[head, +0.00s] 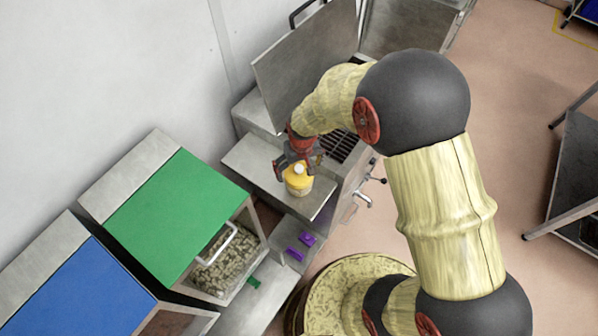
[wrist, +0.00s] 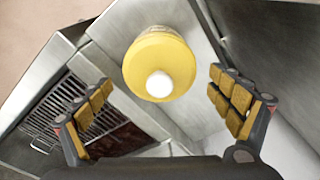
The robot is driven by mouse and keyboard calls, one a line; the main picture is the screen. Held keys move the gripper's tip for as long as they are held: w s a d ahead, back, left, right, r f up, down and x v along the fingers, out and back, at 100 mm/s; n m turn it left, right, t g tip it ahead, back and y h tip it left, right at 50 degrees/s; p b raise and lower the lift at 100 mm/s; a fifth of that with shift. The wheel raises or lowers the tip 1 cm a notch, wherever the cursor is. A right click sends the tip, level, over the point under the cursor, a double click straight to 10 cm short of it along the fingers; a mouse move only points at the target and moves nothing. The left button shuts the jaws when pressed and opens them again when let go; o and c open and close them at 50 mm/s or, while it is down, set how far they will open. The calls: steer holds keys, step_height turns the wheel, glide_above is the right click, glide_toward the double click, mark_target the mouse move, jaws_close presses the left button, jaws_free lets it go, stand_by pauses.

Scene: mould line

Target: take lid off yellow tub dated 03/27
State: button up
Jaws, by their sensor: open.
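The yellow tub (head: 298,184) stands upright on a steel ledge, with its yellow lid and a pale round knob on top. In the wrist view the yellow lid (wrist: 150,57) is seen from above, with its white knob (wrist: 159,84) facing me. The lid is on the tub. My gripper (head: 298,165) is right above and beside the tub. In the wrist view my gripper (wrist: 163,108) is open, its padded fingers spread wide on either side, with nothing between the pads; the lid lies just beyond them. No date is readable in either view.
The steel ledge (head: 318,200) adjoins a unit with a dark grate (head: 343,147) and raised metal cover (head: 305,70). A green-lidded bin (head: 175,215) and a blue-lidded bin (head: 70,290) stand left. Purple blocks (head: 295,254) lie on a lower surface in front.

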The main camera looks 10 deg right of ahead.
steer(key=c, duration=1)
steer(key=shift+s, duration=0.15)
steer(key=shift+c, duration=1.2)
